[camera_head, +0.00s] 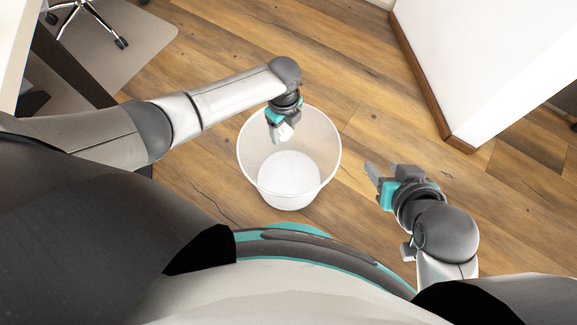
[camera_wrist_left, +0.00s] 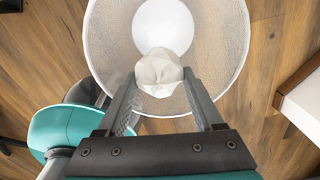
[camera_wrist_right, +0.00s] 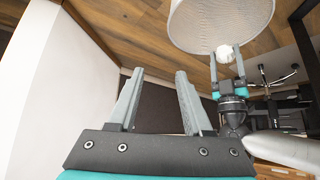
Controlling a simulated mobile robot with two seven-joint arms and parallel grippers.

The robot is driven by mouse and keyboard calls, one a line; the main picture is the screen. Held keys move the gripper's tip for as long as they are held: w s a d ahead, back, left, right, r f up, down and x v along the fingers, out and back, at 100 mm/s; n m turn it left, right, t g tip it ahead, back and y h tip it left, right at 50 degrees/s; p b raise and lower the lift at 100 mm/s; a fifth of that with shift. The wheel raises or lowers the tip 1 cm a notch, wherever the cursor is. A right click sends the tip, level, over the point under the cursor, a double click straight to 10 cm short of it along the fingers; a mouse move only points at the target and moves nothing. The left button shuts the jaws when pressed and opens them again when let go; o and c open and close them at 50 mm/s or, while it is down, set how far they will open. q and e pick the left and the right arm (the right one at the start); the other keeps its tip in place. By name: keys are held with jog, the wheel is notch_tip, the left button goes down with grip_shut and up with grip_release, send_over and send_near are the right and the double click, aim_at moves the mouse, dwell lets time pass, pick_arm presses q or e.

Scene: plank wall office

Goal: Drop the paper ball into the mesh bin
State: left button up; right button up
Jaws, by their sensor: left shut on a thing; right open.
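The white mesh bin (camera_head: 327,150) stands on the wood floor in front of me, its mouth open upward and its inside bare. My left gripper (camera_head: 282,128) is over the upper left part of the bin's mouth. It is shut on the crumpled white paper ball (camera_head: 286,133). In the left wrist view the paper ball (camera_wrist_left: 159,73) sits between the fingertips, with the mesh bin (camera_wrist_left: 105,38) behind it. My right gripper (camera_head: 374,177) is open and empty, to the right of the bin. The right wrist view also shows the ball (camera_wrist_right: 225,54) in the left gripper.
A white wall block (camera_head: 480,60) with a brown baseboard stands at the upper right. A wheeled chair base (camera_head: 82,15) is on a floor mat (camera_head: 135,45) at the upper left, near a desk (camera_head: 12,50). The floor around the bin is clear.

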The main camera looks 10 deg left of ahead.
pick_arm(q)
jog(key=shift+f+b, duration=0.35)
jog(key=shift+f, duration=0.25)
jog(key=shift+f+b, duration=0.8)
jog(key=shift+b, duration=0.05)
jog(key=shift+f, duration=0.2)
pick_arm(e)
jog(key=w+a+r+t+y, duration=0.2)
jog(key=a+t+y, duration=0.1)
jog(key=a+t, duration=0.2)
jog(key=shift+w+a+t, duration=0.2)
jog(key=shift+a+t, duration=0.1)
jog(key=shift+a, duration=0.2)
pick_arm(q)
jog(key=o, duration=1.3)
jog(key=shift+r, duration=0.15)
pick_arm(e)
jog(key=shift+f, duration=0.1)
